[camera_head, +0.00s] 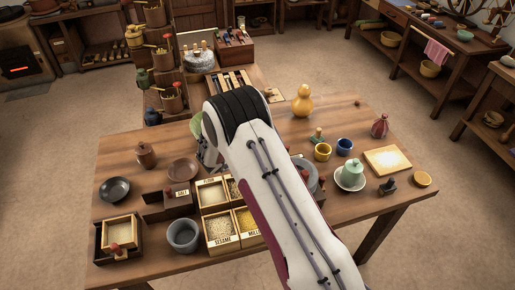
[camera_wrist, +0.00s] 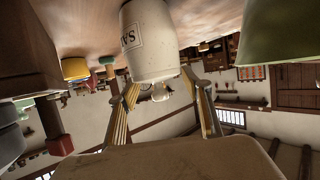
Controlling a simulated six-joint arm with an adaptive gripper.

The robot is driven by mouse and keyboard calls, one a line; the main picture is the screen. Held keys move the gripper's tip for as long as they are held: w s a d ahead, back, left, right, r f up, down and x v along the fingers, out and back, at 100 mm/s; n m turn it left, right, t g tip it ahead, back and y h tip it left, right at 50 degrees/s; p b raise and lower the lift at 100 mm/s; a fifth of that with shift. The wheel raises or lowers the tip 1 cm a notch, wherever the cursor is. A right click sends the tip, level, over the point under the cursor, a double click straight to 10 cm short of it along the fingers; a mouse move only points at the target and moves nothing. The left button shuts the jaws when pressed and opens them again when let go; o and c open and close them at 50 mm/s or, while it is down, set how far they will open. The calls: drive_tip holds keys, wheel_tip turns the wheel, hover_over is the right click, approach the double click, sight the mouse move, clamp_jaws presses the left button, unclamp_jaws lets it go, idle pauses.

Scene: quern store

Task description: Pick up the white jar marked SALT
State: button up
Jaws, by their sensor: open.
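The white jar (camera_wrist: 152,42) fills the upper middle of the wrist view, appearing upside down, with dark letters on its side that are only partly readable, beginning "SA". My gripper (camera_wrist: 160,86) is open, its two fingers spread on either side of the jar's end nearest me. I cannot tell whether the fingers touch it. In the head view my arm covers both the jar and the fingers.
A green object (camera_wrist: 280,35) is close on the right in the wrist view, with a yellow cup (camera_wrist: 75,68) at left. In the head view, a dark wooden box (camera_head: 165,207) with a SALT label, grain trays (camera_head: 220,230) and a grey bowl (camera_head: 183,236) crowd the table's front left.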

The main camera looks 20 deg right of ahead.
drive_tip(key=shift+f, duration=0.75)
drive_tip(key=shift+w+d+f, duration=0.25)
drive_tip(key=shift+d+f, duration=0.05)
drive_tip(key=shift+f, duration=0.4)
drive_tip(key=shift+w+d+f, duration=0.25)
drive_tip(key=shift+d+f, duration=0.05)
drive_tip(key=shift+f, duration=0.35)
drive_tip(key=shift+w+d+f, duration=0.25)
drive_tip(key=shift+w+d, duration=0.15)
drive_tip(key=shift+d, duration=0.05)
clamp_jaws()
